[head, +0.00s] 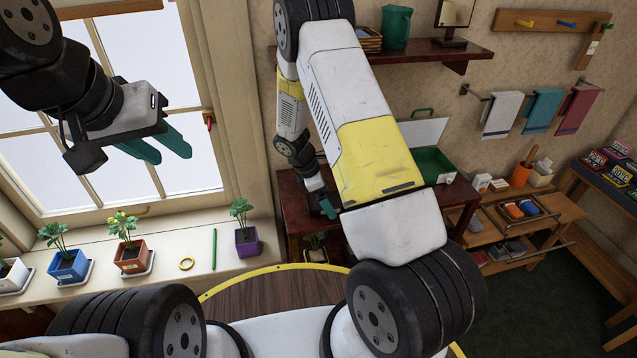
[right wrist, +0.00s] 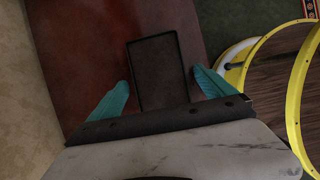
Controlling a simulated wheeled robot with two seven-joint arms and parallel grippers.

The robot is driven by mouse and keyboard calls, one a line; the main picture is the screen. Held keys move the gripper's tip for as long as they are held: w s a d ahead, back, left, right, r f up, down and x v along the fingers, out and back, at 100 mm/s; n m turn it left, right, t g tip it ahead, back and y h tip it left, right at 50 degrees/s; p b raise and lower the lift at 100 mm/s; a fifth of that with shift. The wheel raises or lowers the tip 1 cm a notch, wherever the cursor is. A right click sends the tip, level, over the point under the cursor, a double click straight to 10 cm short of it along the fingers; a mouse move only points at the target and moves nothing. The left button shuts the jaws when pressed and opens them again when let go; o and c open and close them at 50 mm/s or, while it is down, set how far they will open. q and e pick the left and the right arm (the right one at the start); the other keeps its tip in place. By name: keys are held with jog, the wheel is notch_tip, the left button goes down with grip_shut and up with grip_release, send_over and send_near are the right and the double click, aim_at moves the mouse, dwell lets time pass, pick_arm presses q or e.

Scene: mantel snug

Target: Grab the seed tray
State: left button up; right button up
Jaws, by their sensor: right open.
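The seed tray (right wrist: 156,72), a dark rectangular tray with a raised rim, lies on a red-brown wooden top in the right wrist view. My right gripper (right wrist: 161,80) is open, its teal fingers on either side of the tray's near part. I see no grip on it, and I cannot tell how far above the top the fingertips are. In the head view my right gripper (head: 327,206) is over the dark red table (head: 295,213), and the tray is not clearly visible there. My left gripper (head: 165,146) is open and empty in front of the window.
Potted plants, including an orange pot (head: 132,258) and a purple pot (head: 247,243), stand on the windowsill (head: 180,285). A green open box (head: 433,165) is farther right on the table. A wall shelf (head: 440,50) hangs above. A wooden bench (head: 540,215) is at the right.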

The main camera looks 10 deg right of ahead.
jog(key=c, duration=1.7)
jog(key=shift+o, duration=0.2)
jog(key=shift+r, duration=0.1)
